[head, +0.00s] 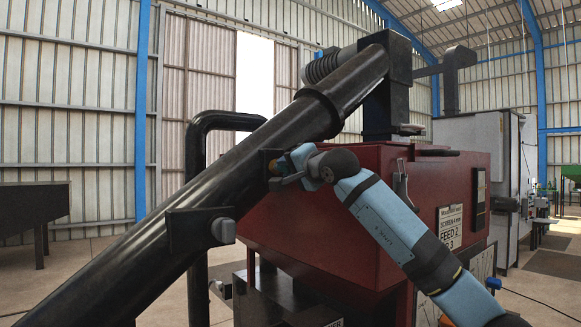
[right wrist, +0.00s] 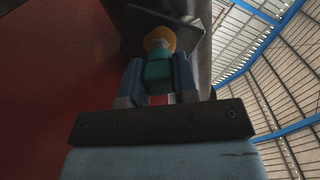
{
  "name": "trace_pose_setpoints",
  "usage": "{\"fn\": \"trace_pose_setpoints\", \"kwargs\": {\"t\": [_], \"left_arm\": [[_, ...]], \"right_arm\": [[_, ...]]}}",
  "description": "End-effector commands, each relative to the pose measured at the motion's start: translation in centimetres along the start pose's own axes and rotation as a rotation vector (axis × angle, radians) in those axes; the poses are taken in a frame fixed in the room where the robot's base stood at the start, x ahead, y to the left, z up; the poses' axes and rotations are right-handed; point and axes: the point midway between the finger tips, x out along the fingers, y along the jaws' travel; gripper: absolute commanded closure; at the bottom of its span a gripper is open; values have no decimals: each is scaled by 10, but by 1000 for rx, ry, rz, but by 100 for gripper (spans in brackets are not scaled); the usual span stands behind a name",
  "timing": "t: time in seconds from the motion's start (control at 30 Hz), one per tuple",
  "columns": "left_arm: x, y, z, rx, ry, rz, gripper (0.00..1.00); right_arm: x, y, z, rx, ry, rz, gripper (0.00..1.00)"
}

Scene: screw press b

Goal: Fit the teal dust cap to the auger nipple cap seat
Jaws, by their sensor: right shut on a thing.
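My right gripper (head: 287,172) reaches up from the lower right to a small bracket on the side of the black auger tube (head: 240,165). In the right wrist view its fingers (right wrist: 158,78) are shut on the teal dust cap (right wrist: 158,73). Directly beyond the cap is a round yellow-orange piece (right wrist: 158,40), in line with it, on a dark bracket plate (right wrist: 190,28); it looks like the nipple seat. The cap's far end meets or overlaps this piece in the picture; I cannot tell whether they touch. In the head view the fingers mostly hide the cap. My left gripper is not in view.
A dark red hopper machine (head: 330,225) stands close behind my right arm. The auger tube slopes from lower left to upper right, with another bracket (head: 200,228) lower down. A black bent pipe (head: 197,165) stands behind it. Open floor shows at the left.

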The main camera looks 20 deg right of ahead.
Motion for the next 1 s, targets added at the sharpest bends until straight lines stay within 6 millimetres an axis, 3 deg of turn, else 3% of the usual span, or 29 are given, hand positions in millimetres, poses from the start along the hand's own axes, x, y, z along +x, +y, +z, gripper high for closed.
{"fn": "trace_pose_setpoints", "kwargs": {"t": [0.73, 0.77, 0.87, 0.9, 1.0], "left_arm": [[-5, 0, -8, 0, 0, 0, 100], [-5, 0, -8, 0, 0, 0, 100], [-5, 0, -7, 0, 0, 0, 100], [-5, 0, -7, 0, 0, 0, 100], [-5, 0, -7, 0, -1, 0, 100]], "right_arm": [[19, -1, 0, -1, 0, -2, 97], [19, -1, 0, -1, 0, -2, 70], [19, 0, 0, -1, 0, -2, 47], [19, 0, 0, -1, 0, -2, 43], [18, 0, 0, -1, 0, -1, 43]]}}
